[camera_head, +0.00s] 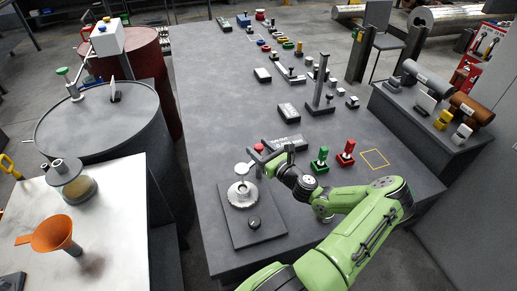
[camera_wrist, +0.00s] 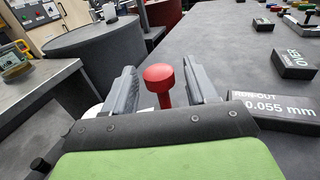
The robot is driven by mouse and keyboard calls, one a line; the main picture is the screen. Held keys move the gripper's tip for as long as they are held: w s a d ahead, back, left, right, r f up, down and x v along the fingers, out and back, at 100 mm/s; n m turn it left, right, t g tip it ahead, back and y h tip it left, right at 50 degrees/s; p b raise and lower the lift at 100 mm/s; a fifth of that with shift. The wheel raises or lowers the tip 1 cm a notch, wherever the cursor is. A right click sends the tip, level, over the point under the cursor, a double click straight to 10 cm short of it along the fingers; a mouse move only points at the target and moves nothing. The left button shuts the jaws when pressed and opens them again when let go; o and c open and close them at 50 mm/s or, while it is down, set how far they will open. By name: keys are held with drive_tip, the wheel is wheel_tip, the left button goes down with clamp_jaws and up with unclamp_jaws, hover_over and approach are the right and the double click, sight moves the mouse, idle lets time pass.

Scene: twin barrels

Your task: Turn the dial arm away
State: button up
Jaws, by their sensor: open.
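In the head view, a dark plate on the table carries a round metal fixture (camera_head: 243,194), with a pale disc-shaped dial (camera_head: 243,169) above its back side. A red knob (camera_head: 259,147), seemingly the dial arm's handle, stands just right of the dial. My gripper (camera_head: 262,163) is low over the table at this knob. In the wrist view, the red knob (camera_wrist: 158,74) on its red stem stands upright between the two jaws of my open gripper (camera_wrist: 158,67), with gaps on both sides. My gripper's body hides the stem's foot and most of the dial.
A black run-out label block (camera_wrist: 275,112) lies close right of the jaws; a second label block (camera_wrist: 293,60) lies beyond. A barrel (camera_head: 110,120) stands left of the table. The table's middle left is clear.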

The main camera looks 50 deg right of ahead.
drive_tip(key=shift+w, duration=0.4)
clamp_jaws()
drive_tip(key=shift+d, duration=0.1)
